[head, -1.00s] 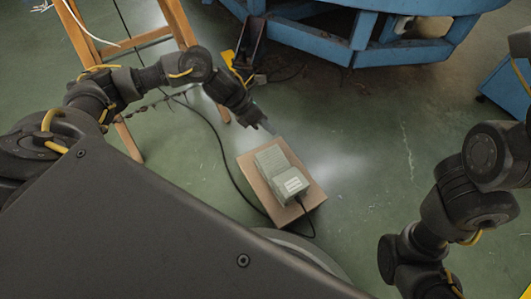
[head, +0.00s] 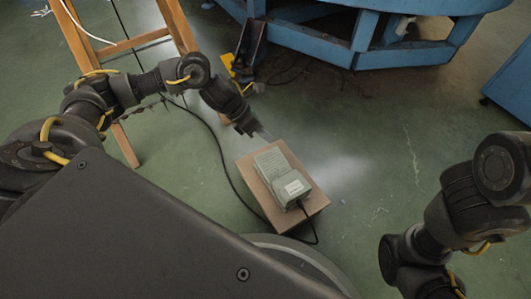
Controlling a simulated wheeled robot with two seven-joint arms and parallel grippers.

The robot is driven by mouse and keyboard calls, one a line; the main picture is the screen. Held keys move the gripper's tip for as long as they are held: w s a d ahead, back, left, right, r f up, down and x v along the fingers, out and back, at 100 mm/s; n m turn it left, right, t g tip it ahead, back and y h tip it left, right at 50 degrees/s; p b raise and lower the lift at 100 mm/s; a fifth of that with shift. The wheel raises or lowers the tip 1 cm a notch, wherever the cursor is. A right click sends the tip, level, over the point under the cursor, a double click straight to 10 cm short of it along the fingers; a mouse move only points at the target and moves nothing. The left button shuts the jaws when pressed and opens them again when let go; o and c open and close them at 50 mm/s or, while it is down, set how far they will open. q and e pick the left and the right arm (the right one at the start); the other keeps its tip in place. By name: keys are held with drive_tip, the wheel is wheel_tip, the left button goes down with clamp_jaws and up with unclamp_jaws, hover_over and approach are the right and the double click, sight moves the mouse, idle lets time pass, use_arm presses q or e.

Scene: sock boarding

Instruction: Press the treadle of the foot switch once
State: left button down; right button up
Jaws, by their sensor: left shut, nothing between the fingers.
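The foot switch (head: 281,176) is a grey-green box with a ribbed treadle at its far end and a pale label on its near housing. It sits on a brown board (head: 312,203) on the floor. My left gripper (head: 264,135) is shut and empty, with its tips just above or at the far left edge of the treadle. I cannot tell if the tips touch it. My right arm comes in at the right edge; its gripper is out of view.
A black cable (head: 226,165) runs from the switch across the floor. A wooden stool (head: 127,146) stands at the left back. A blue metal base (head: 395,55) stands at the back, and a blue cabinet (head: 508,85) at the right. The floor right of the board is clear.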

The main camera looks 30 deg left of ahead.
use_arm(q)
drive_tip(key=b, duration=0.5)
approach(271, 153)
drive_tip(key=x, duration=0.4)
drive_tip(key=shift+w+d, duration=0.2)
drive_tip(key=shift+d, duration=0.4)
idle(0.7)
drive_tip(key=shift+f, duration=0.35)
drive_tip(key=shift+a+f, duration=0.1)
drive_tip(key=shift+f, duration=0.05)
idle(0.4)
